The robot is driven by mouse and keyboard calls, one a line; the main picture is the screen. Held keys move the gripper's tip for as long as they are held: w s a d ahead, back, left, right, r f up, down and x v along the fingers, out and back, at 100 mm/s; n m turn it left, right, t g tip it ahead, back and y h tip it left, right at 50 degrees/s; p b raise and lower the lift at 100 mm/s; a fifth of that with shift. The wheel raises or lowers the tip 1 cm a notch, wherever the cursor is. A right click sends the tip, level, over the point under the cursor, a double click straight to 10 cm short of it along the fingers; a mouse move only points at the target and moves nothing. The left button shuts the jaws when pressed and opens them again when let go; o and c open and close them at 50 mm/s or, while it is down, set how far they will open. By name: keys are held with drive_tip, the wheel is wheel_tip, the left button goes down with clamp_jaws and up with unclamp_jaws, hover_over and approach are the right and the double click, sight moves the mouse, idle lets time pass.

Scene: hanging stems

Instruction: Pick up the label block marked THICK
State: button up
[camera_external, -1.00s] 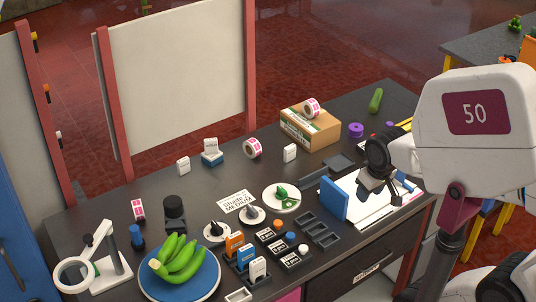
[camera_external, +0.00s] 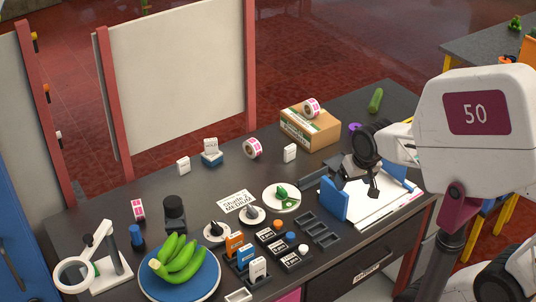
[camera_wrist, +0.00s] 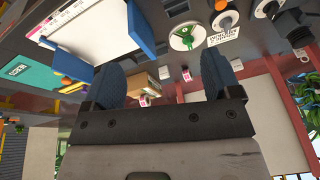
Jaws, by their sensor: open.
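Small white label blocks stand on the table in the external view: one at the back left (camera_external: 183,165), one on a blue base (camera_external: 210,147), and one left of the cardboard box (camera_external: 290,153). An orange (camera_external: 234,245), a blue (camera_external: 246,257) and a white block (camera_external: 258,269) stand in dark holders at the front. The print is too small to tell which one reads THICK. My gripper (camera_external: 357,182) is open and empty above the right side of the table, beside an upright blue block (camera_external: 334,199). In the wrist view its two dark pads (camera_wrist: 163,82) are wide apart.
A cardboard box (camera_external: 318,131) with a pink-and-white roll on top stands at the back. A white plate with a green item (camera_external: 282,197), dark trays (camera_external: 318,229), a blue plate of green bananas (camera_external: 180,270) and a magnifier stand (camera_external: 95,265) occupy the table.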

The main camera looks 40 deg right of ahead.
drive_tip(key=w+a+m+t+y, duration=0.15)
drive_tip(key=w+m, duration=0.25)
drive_tip(key=w, duration=0.5)
drive_tip(key=w+a+m+t+h, duration=0.1)
drive_tip(key=w+a+m, duration=0.25)
drive_tip(key=w, duration=0.55)
drive_tip(key=m+t+y, duration=0.1)
drive_tip(key=m+t, duration=0.4)
drive_tip(key=m, duration=1.1)
hover_over(185, 165)
drive_tip(key=s+d, duration=0.3)
drive_tip(key=s, duration=0.4)
drive_tip(key=s+d, duration=0.4)
drive_tip(key=s, duration=0.3)
wheel_tip(185, 165, down, 12)
drive_tip(key=r, duration=0.1)
drive_tip(key=w+a+f+m+t, duration=0.1)
drive_tip(key=w+a+f+m, duration=0.1)
drive_tip(key=w+f+m, duration=0.1)
drive_tip(key=w+a+f+m, duration=0.2)
drive_tip(key=w+f, duration=0.1)
drive_tip(key=f, duration=0.1)
drive_tip(key=w+a+f+m+t, duration=0.1)
drive_tip(key=w+a+f+m, duration=0.1)
drive_tip(key=w+f+m, duration=0.1)
drive_tip(key=shift+w+a+f+m+t, duration=0.25)
drive_tip(key=shift+a+f+m+t, duration=0.1)
drive_tip(key=shift+f, duration=0.25)
drive_tip(key=shift+w+f, duration=0.1)
drive_tip(key=shift+x, duration=1.15)
